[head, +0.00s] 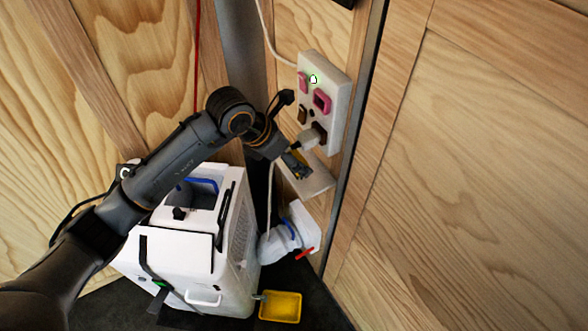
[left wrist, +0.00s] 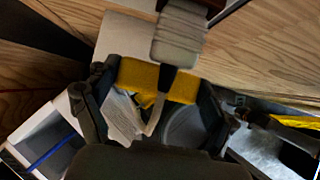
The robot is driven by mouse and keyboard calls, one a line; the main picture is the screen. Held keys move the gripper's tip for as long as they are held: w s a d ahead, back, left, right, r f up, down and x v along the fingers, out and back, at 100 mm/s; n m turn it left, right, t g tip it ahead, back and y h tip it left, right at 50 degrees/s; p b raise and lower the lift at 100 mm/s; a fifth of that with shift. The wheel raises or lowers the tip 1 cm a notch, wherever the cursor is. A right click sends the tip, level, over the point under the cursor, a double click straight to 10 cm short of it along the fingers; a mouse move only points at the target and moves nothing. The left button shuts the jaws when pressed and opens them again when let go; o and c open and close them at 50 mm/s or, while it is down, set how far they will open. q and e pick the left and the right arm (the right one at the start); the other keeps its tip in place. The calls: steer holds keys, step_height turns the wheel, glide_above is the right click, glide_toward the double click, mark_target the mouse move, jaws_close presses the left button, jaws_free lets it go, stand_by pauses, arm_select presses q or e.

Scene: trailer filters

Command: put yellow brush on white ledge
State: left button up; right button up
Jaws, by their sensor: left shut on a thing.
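My left gripper (head: 297,166) is at the white ledge (head: 318,182), a small shelf low on the wall below the socket panel. It is shut on the yellow brush (left wrist: 138,75), which spans between its fingers in the left wrist view. The brush lies by the edge of the ledge (left wrist: 122,38); I cannot tell whether it touches it. In the head view the brush is mostly hidden by the gripper. My right gripper is not in view.
The white socket panel (head: 340,100) with pink fittings is just above the gripper. Below stand a white box-like machine (head: 236,260), a white bag-like thing (head: 275,243) and a yellow tray (head: 281,307).

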arm_select(q)
steer(key=w+f+b, duration=0.2)
steer(key=f, duration=0.1)
steer(key=w+f+b, duration=0.1)
steer(key=f, duration=0.1)
steer(key=shift+w+a, duration=0.1)
steer(key=shift+w, duration=0.3)
steer(key=f, duration=0.1)
steer(key=f+b, duration=0.2)
steer(key=shift+w+f, duration=0.25)
steer(key=shift+f, duration=0.15)
steer(key=shift+r, duration=0.1)
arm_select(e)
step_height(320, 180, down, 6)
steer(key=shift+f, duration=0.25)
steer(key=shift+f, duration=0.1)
arm_select(q)
steer(key=shift+f+b, duration=0.2)
steer(key=shift+b, duration=0.1)
steer(key=o, duration=0.9)
steer(key=shift+c, duration=0.2)
steer(key=shift+r, duration=0.1)
